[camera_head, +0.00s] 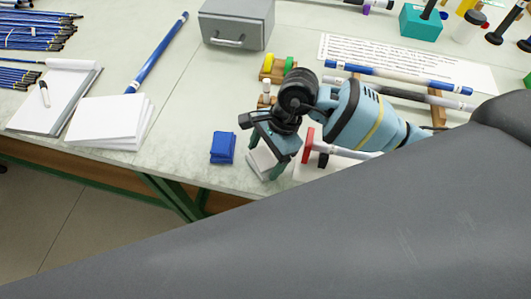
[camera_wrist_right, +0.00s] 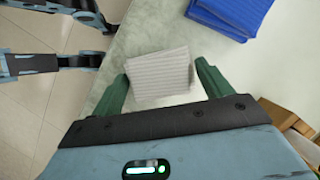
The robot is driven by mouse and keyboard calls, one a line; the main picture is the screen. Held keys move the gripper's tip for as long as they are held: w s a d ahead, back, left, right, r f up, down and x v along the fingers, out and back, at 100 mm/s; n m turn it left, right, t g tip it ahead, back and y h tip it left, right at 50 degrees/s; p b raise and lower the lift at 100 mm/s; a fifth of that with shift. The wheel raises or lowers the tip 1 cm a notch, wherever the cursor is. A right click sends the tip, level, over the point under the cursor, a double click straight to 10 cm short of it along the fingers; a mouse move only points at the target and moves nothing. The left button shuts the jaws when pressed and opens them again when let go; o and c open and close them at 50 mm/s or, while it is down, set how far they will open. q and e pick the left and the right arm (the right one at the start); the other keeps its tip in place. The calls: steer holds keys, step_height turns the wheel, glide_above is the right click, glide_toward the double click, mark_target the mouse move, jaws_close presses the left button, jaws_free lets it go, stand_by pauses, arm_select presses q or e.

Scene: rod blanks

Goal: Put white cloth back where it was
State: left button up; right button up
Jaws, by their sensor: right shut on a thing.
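The white cloth (camera_head: 262,161) is a small folded, ribbed square near the front table edge. In the wrist view the white cloth (camera_wrist_right: 160,72) lies between the green fingertips of my right gripper (camera_wrist_right: 158,88). In the head view my right gripper (camera_head: 267,157) points down over the cloth and is shut on it, partly hiding it. I cannot tell whether the cloth touches the table. A folded blue cloth (camera_head: 222,148) lies just left of it and also shows in the wrist view (camera_wrist_right: 232,14). My left gripper is not in view.
A grey metal box (camera_head: 236,24) stands at the back. White paper stack (camera_head: 107,122) lies left. The table between paper and blue cloth is clear.

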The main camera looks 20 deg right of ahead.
steer(key=shift+f, duration=0.15)
steer(key=o, duration=0.9)
steer(key=shift+o, duration=0.2)
steer(key=v, duration=1.2)
steer(key=shift+r, duration=0.2)
